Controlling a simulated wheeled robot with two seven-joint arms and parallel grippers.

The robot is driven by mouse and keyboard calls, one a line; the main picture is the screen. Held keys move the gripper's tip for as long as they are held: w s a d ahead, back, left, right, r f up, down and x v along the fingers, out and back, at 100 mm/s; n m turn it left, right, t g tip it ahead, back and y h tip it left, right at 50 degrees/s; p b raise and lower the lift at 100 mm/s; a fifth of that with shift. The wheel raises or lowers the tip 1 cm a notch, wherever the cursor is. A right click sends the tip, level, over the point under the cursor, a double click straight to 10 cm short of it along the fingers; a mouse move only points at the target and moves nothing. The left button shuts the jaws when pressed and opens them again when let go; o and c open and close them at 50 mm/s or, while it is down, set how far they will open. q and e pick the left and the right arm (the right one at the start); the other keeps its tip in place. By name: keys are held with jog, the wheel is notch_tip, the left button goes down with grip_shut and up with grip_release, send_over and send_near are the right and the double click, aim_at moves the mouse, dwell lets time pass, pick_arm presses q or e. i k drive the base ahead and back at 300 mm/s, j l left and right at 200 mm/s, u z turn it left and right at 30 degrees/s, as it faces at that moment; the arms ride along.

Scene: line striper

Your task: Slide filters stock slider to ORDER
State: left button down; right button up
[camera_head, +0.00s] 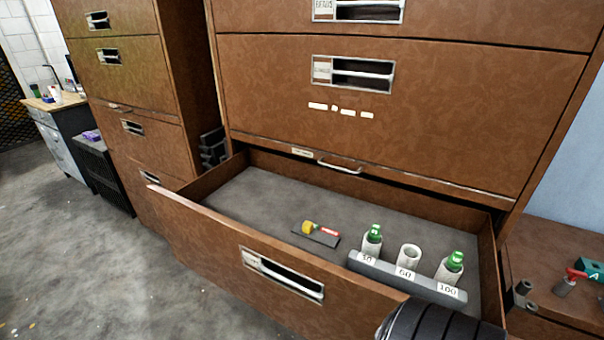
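A small dark plate (325,240) lies on the floor of the open drawer (240,210). A yellow knob (308,228) sits at its left part. A red label (329,232) is to the right of the knob; its lettering is too small to read. I take the knob to be the stock slider. To its right stands a grey rack (400,276) marked 30, 60 and 100. White filters with green tops stand at 30 (372,242) and 100 (450,268). A white open-topped tube (408,258) stands at 60. Neither gripper is in view.
The brown cabinet front (400,130) rises behind the drawer. The drawer's front wall (210,232) stands nearest. A black ribbed part, likely mine, covers its lower right corner. The drawer's left floor is bare. A brown surface (555,260) with small items is at the right.

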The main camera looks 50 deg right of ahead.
aim_at(307, 226)
jog(key=i+z, duration=0.25)
jog(key=z, duration=0.2)
jog(key=i+j+z, duration=0.2)
jog(key=z, duration=0.2)
jog(key=i+j+z, duration=0.25)
jog(key=z, duration=0.2)
jog(key=i+j+z, duration=0.15)
jog(key=j+z, duration=0.25)
jog(key=i+j+z, duration=0.15)
jog(key=z, duration=0.3)
jog(key=j+z, duration=0.65)
jog(key=j, duration=0.3)
jog(key=j+z, duration=0.3)
jog(key=j, duration=0.2)
jog(key=k, duration=0.05)
